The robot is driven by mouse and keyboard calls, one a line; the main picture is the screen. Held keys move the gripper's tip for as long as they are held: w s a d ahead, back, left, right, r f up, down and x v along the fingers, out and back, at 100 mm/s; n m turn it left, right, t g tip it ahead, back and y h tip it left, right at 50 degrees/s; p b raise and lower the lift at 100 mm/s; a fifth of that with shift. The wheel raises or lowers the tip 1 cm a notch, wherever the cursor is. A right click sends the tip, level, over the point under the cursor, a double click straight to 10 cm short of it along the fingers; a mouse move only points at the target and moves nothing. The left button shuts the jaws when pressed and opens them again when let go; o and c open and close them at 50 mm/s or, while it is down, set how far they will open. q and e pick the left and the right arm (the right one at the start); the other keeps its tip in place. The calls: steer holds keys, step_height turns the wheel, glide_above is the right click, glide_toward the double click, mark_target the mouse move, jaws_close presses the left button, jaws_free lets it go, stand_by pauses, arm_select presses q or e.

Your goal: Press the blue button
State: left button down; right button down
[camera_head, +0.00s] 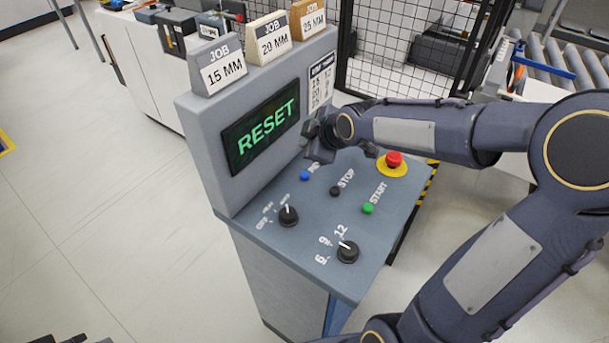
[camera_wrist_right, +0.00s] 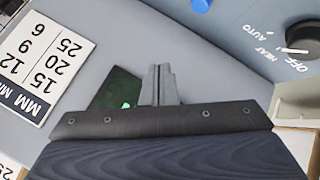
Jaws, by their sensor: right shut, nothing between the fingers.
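The blue button (camera_head: 304,175) sits on the sloped panel of the grey control console (camera_head: 250,195), below the screen. It also shows at the top edge of the wrist view (camera_wrist_right: 201,5), partly cut off. My right gripper (camera_head: 318,152) hangs above the panel just up and right of the blue button, apart from it in the picture. In the wrist view its fingers (camera_wrist_right: 158,70) are together and empty, in front of the screen (camera_wrist_right: 118,90). The screen (camera_head: 262,125) reads RESET in green. My left gripper cannot be made out.
A black STOP button (camera_head: 335,191), a green START button (camera_head: 368,208) and a red emergency button (camera_head: 394,159) share the panel with two black knobs (camera_head: 288,216) (camera_head: 347,251). JOB cards (camera_head: 217,66) stand on the console top. A mesh fence (camera_head: 405,50) stands behind.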

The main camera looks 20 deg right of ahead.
steer(key=b, duration=0.5)
glide_above(308, 176)
step_height(308, 176, down, 6)
steer(key=shift+a+f, duration=0.1)
steer(key=shift+f, duration=0.15)
steer(key=shift+f+b, duration=0.3)
steer(key=shift+f, duration=0.25)
steer(key=shift+f, duration=0.1)
stand_by(0.9)
steer(key=shift+f+b, duration=0.3)
steer(key=shift+b, duration=0.15)
steer(key=shift+s+f+b, duration=0.1)
steer(key=shift+f+b, duration=0.4)
stand_by(0.5)
steer(key=shift+r, duration=0.1)
steer(key=shift+r+p, duration=0.7)
steer(key=shift+r, duration=0.1)
